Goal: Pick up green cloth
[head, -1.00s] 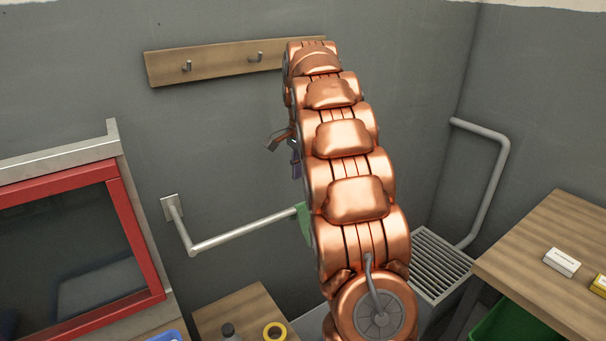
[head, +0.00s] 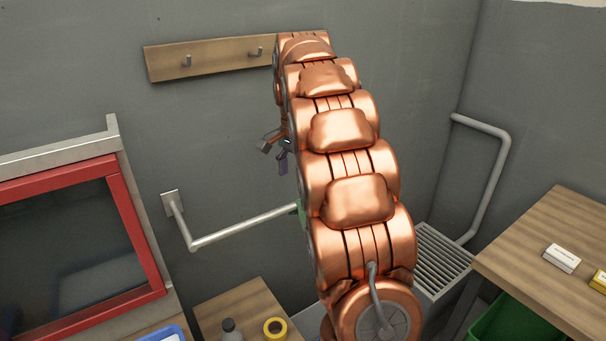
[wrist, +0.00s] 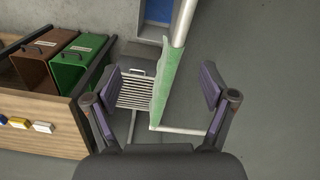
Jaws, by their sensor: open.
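The green cloth (wrist: 167,80) hangs over a pale wall rail (wrist: 184,22). In the wrist view it shows as a narrow green strip between the two fingers of my open gripper (wrist: 158,98), farther off than the fingertips. No finger visibly touches it. In the head view only a small green sliver of the cloth (head: 301,212) shows at the right end of the rail (head: 245,229); my arm hides the rest. My gripper (head: 274,150) shows partly at the left of the arm, above the rail.
A wooden hook board (head: 215,56) is on the wall behind. A red-framed cabinet (head: 80,250) stands left. A low wooden table (head: 240,306) holds yellow tape (head: 275,329) and a bottle (head: 230,328). A wooden table (head: 550,240) and a grated step (head: 445,262) are at right.

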